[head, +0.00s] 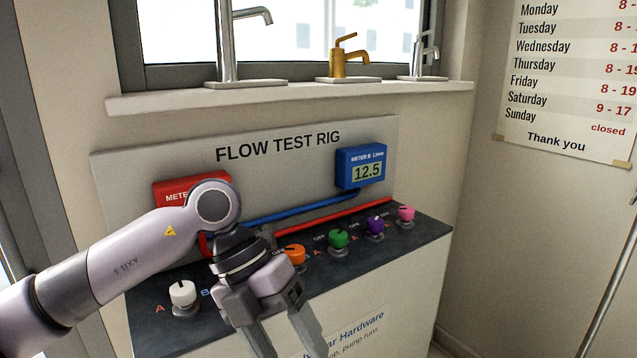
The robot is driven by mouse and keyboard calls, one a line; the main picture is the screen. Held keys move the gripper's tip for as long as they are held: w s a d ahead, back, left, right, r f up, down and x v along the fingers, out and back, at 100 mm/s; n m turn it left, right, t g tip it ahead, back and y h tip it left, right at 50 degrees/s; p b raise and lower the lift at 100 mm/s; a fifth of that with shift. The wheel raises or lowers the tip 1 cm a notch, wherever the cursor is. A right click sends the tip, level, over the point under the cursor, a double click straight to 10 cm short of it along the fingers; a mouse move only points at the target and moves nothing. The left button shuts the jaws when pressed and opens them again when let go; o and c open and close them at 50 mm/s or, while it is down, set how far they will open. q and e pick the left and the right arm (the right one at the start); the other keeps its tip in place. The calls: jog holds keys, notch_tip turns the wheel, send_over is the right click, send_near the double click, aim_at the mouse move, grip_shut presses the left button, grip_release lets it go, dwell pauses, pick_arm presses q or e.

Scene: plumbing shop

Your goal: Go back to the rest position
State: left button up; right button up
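My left gripper (290,345) hangs in front of the flow test rig's counter, pointing down. Its two fingers are spread apart with nothing seen between them; the tips run to the bottom edge of the picture. My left arm reaches in from the left across the rig. My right gripper is not in view.
The dark counter (405,236) carries a white knob (183,293), an orange knob (294,254), a green knob (338,239), a purple knob (375,226) and a pink knob (406,214). My arm partly hides the red meter (170,192). The blue meter (361,160) reads 12.5. Taps stand on the sill (300,94).

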pick_arm(q)
jog(key=s+d+r+n+h+p, duration=0.1)
jog(key=s+d+r+n+h, duration=0.2)
jog(key=h, duration=0.5)
jog(key=s+d+r+n+h+p, duration=0.1)
jog(key=d+r+n+h, duration=0.15)
jog(key=d+h, duration=0.4)
jog(key=w+a+f+n+t+y+p, duration=0.1)
jog(key=w+a+f+n+t+y, duration=0.2)
jog(key=a+f+n+t+y, duration=0.6)
jog(key=w+a+f+n+t+y+p, duration=0.2)
jog(key=a+f+n+t, duration=0.35)
jog(key=n+t, duration=0.9)
jog(key=s+a+f+n+g+y, duration=0.3)
jog(key=s+a+f+n+g, duration=0.1)
jog(key=s+f, duration=0.3)
jog(key=s+a+f+n+g+y+p, duration=0.1)
jog(key=s+a+f+n+g+y, duration=0.2)
jog(key=s+a+f+g, duration=0.3)
notch_tip(320, 180, down, 4)
jog(key=shift+s+a+f+n+y, duration=0.15)
jog(key=shift+s+a+n+y, duration=0.2)
jog(key=shift+s+a+n, duration=0.25)
